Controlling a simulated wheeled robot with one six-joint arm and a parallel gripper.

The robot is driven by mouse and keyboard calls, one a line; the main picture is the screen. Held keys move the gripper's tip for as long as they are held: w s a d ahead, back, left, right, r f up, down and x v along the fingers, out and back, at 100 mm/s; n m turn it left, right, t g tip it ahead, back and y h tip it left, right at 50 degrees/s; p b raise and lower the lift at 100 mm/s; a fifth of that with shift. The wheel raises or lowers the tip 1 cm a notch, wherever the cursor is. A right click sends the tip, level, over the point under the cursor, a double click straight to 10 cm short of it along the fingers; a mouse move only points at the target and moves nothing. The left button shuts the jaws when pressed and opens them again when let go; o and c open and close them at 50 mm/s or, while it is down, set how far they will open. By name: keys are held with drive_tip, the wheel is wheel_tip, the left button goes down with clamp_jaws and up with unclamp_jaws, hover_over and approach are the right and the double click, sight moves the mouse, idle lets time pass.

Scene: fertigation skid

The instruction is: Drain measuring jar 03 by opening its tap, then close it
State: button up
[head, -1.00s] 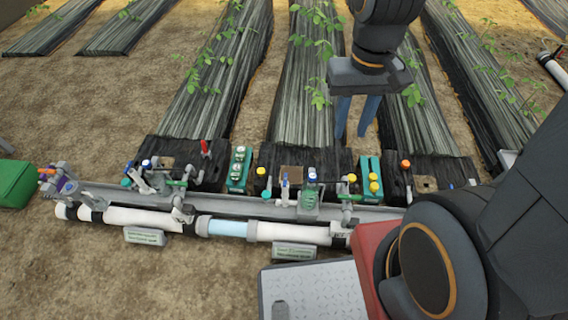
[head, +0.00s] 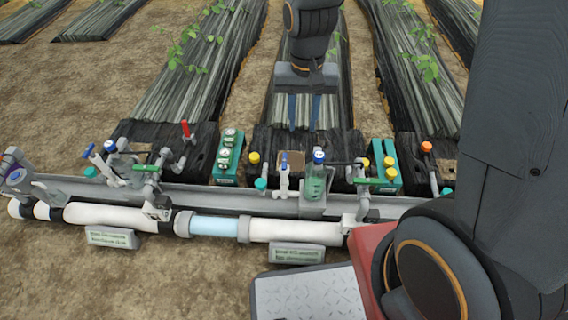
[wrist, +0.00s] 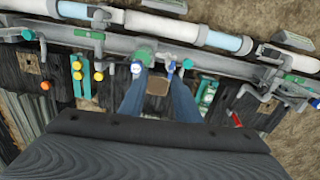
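A jar of green liquid with a blue cap (head: 314,180) stands on the grey rail. It also shows in the wrist view (wrist: 144,54). I cannot read a number on it. Just left of it in the head view is a small white tap or valve with a blue top (head: 283,178), also in the wrist view (wrist: 171,68). My gripper (head: 302,126) is open and empty, fingers pointing down. It appears above and behind the jar and the white valve, apart from both. In the wrist view the fingertips (wrist: 157,80) straddle the space just short of them.
A white pipe (head: 285,231) with a clear section runs along the front. Green blocks (head: 228,157) (head: 384,164), a red-handled valve (head: 186,132) and yellow and orange knobs stand nearby. Two signs (head: 112,238) (head: 297,253) have unreadable text. Bare soil lies in front at left.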

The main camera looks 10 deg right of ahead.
drive_tip(key=b, duration=0.8)
approach(285, 160)
drive_tip(key=shift+a+f+m, duration=0.1)
drive_tip(key=shift+m, duration=0.2)
wheel_tip(285, 160, down, 8)
drive_tip(key=b, duration=0.3)
drive_tip(key=shift+r+b, duration=0.2)
drive_tip(key=shift+b, duration=0.1)
clamp_jaws()
